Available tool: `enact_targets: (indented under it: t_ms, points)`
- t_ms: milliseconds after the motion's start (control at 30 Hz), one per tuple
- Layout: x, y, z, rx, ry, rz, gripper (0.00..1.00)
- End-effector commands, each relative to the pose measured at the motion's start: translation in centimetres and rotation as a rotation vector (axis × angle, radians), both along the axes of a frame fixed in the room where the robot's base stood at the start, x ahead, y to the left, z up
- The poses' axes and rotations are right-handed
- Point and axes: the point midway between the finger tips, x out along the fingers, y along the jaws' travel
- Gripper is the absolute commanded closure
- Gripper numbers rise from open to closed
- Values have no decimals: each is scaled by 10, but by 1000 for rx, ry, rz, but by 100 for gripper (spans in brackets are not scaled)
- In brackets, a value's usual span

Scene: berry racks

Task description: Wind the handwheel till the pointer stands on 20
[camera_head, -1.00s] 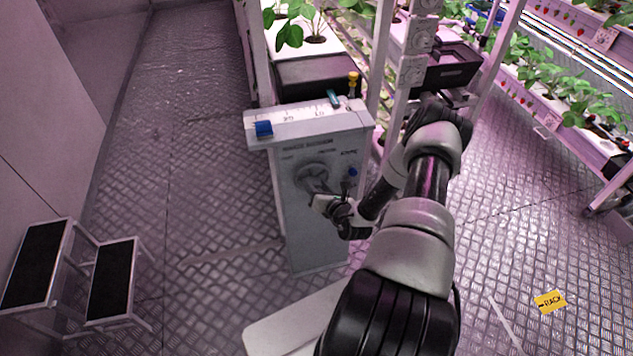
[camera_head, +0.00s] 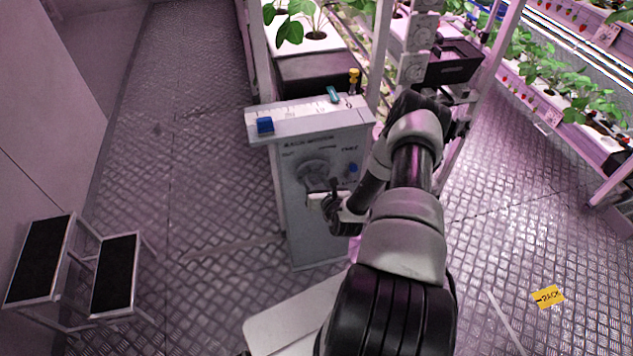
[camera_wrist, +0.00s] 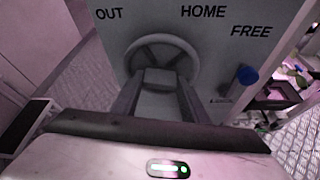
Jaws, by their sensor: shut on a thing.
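The handwheel (camera_head: 313,170) is a grey spoked wheel on the front of a grey cabinet (camera_head: 310,235). It also shows in the wrist view (camera_wrist: 190,50), under the words OUT and HOME. My gripper (camera_head: 322,196) is at the wheel's lower part. In the wrist view its fingers (camera_wrist: 157,95) are shut around the wheel's grey handle (camera_wrist: 160,76). A pale scale strip (camera_head: 310,110) runs along the cabinet top, with a blue block (camera_head: 265,126) near its left end. The block may be the pointer; the scale numbers are too small to read.
A blue-tipped lever (camera_wrist: 248,75) sits right of the wheel, below the word FREE. A teal piece (camera_head: 333,95) and a yellow-topped piece (camera_head: 353,80) are on the cabinet top. Black-topped steps (camera_head: 112,275) stand at left. Plant racks fill the back right; the left aisle floor is clear.

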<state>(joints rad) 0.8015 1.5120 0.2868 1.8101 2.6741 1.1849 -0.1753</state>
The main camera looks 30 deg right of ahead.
Motion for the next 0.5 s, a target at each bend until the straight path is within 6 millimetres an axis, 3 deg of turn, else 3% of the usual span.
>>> enact_targets:
  t_ms: [33, 67, 133, 500]
  points:
    - [0, -2, 1, -2, -2, -2, 82]
    - [0, -2, 1, -2, -2, -2, 54]
    - [0, -1, 1, -1, -2, -2, 43]
    - [-3, 0, 1, 1, -1, -1, 41]
